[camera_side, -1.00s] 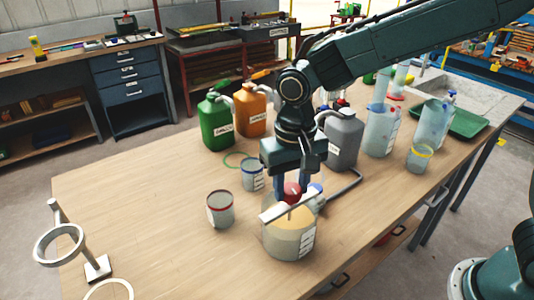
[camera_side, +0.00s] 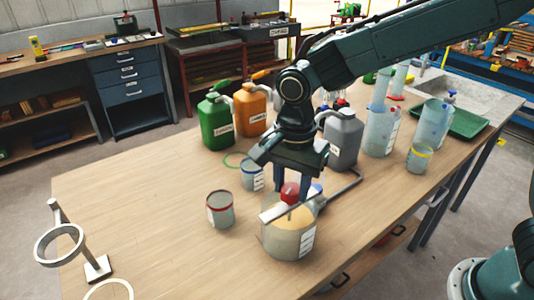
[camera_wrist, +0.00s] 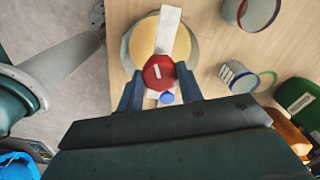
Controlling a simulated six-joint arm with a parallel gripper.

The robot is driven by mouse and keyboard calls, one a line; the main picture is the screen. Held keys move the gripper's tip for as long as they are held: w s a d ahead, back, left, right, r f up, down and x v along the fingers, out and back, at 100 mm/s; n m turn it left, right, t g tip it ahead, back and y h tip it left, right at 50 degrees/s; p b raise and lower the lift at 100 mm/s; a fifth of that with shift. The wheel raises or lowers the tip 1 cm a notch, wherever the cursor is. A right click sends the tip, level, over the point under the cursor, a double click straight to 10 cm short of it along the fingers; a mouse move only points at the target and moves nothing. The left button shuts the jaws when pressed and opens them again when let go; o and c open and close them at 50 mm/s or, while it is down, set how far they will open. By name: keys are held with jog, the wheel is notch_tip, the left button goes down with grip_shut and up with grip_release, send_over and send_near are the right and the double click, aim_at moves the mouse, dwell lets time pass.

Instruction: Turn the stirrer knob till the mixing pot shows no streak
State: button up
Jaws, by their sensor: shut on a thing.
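The mixing pot (camera_side: 290,240) is a clear vessel with a label, holding a yellow-orange liquid (camera_wrist: 139,42). A pale bar (camera_side: 272,212) crosses over its mouth and carries the red stirrer knob (camera_side: 290,190). My gripper (camera_side: 290,188) points down from above, shut on the knob. In the wrist view the knob (camera_wrist: 158,72) sits between my two fingers, with a white mark on its top. The liquid showing there looks even in colour, but the bar and knob hide part of it, so I cannot tell whether a streak remains.
A red-rimmed cup (camera_side: 220,209) stands left of the pot, and a blue-rimmed cup (camera_side: 252,174) behind it. Green (camera_side: 216,122), orange (camera_side: 250,110) and grey (camera_side: 343,140) jugs stand farther back. A ring stand (camera_side: 60,245) is at the left; the table's left middle is clear.

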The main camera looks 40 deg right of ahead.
aim_at(291, 188)
jog(key=shift+m, duration=1)
jog(key=o, duration=1)
jog(key=shift+r, duration=0.1)
notch_tip(291, 188, up, 14)
